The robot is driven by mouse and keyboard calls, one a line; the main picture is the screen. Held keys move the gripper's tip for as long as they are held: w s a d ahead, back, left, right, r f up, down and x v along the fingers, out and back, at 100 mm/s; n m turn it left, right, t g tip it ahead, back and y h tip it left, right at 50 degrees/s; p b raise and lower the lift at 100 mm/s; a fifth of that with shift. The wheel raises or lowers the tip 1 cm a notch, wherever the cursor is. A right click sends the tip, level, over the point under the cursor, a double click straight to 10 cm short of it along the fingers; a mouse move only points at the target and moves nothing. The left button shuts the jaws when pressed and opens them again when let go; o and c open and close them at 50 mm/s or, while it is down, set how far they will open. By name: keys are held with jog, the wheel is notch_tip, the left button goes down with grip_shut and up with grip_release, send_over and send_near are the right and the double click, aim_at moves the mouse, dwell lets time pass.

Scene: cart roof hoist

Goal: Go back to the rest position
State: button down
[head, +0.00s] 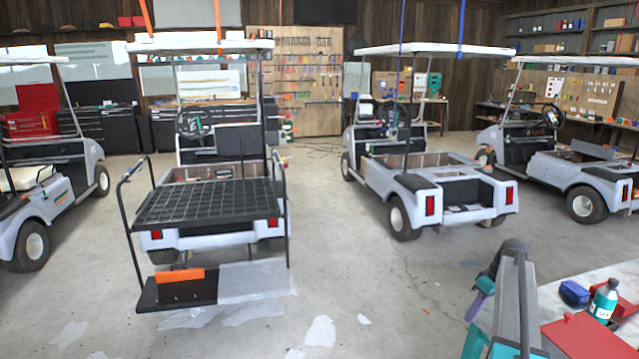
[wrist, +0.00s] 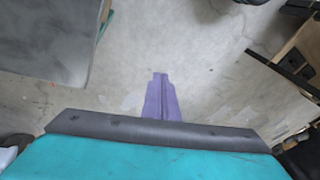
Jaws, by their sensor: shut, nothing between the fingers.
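My gripper (head: 474,309) shows at the lower right of the head view as a purple part hanging below my dark wrist. It is over the floor, left of the workbench (head: 549,295). In the wrist view my gripper (wrist: 160,82) is at the middle, with its purple fingers together and nothing between them. Bare concrete floor lies behind it. The fingers touch nothing that I can see.
A cart with a black rear deck (head: 205,203) stands at left, with orange straps (head: 218,18) at its roof. A middle cart (head: 410,183) has blue straps (head: 461,22). Centre floor is clear.

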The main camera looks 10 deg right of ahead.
jog(key=s+a+f+n+g, duration=0.1)
jog(key=s+a+f+g, duration=0.1)
jog(key=a+f, duration=0.9)
jog(key=s+a+f+n+g, duration=0.1)
jog(key=s+a+f+g, duration=0.15)
jog(key=a+f, duration=0.9)
jog(key=s+a+f+g, duration=0.1)
jog(key=s+a+f, duration=0.45)
jog(key=a, duration=0.25)
jog(key=s+a+f+g, duration=0.1)
jog(key=s+a+f, duration=0.3)
jog(key=s+a, duration=0.3)
jog(key=s+a+f+m+h, duration=0.1)
jog(key=s+a+f+m, duration=0.2)
jog(key=s, duration=0.8)
jog(key=s+a+f+m+h+b, duration=0.1)
jog(key=s+a+f+m+h, duration=0.1)
jog(key=s, duration=1)
jog(key=shift+a+f+m, duration=0.45)
jog(key=shift+f+m, duration=0.25)
jog(key=shift+f, duration=0.1)
jog(key=shift+g, duration=0.25)
